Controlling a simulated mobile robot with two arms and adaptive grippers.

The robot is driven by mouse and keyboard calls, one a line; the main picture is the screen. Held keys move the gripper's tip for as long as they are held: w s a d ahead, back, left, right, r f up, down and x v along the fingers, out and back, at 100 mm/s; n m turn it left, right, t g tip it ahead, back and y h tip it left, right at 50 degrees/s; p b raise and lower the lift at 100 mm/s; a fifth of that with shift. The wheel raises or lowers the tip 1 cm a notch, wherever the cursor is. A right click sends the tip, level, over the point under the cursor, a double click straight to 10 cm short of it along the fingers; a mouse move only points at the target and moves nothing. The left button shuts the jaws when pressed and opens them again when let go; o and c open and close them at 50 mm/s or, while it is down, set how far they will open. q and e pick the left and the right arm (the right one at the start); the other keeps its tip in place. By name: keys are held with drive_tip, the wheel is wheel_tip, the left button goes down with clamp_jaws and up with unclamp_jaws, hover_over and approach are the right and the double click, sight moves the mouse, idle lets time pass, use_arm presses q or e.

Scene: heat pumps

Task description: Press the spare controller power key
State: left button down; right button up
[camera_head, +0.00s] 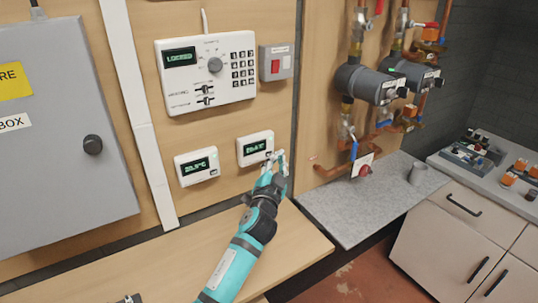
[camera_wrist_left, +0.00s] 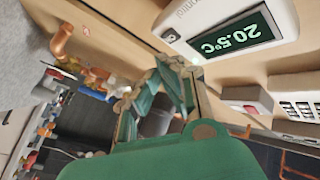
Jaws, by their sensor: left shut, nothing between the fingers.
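Two small white controllers with green displays are on the wooden wall panel: a left one (camera_head: 197,166) and a right one (camera_head: 255,149). I cannot tell from labels which is the spare. My left gripper (camera_head: 276,158) is shut and empty, at the lower right edge of the right controller. In the left wrist view, a white controller (camera_wrist_left: 279,13) appears upside down, reading 20.5°C, with a small key (camera_wrist_left: 170,35) near its corner. The gripper fingers (camera_wrist_left: 180,66) are close to that corner; I cannot tell whether they touch the key. My right gripper is not in view.
A larger control panel (camera_head: 212,92) reading LOCKED is above, beside a grey box with a red button (camera_head: 275,66). A grey cabinet (camera_head: 60,130) is at left. Pumps (camera_head: 370,85) and pipes are at right. A wooden bench (camera_head: 130,268) runs below.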

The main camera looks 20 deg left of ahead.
use_arm(q)
drive_tip(key=shift+s+d, duration=0.7)
drive_tip(key=shift+d, duration=0.15)
drive_tip(key=shift+s+d, duration=0.65)
drive_tip(key=shift+d, duration=0.2)
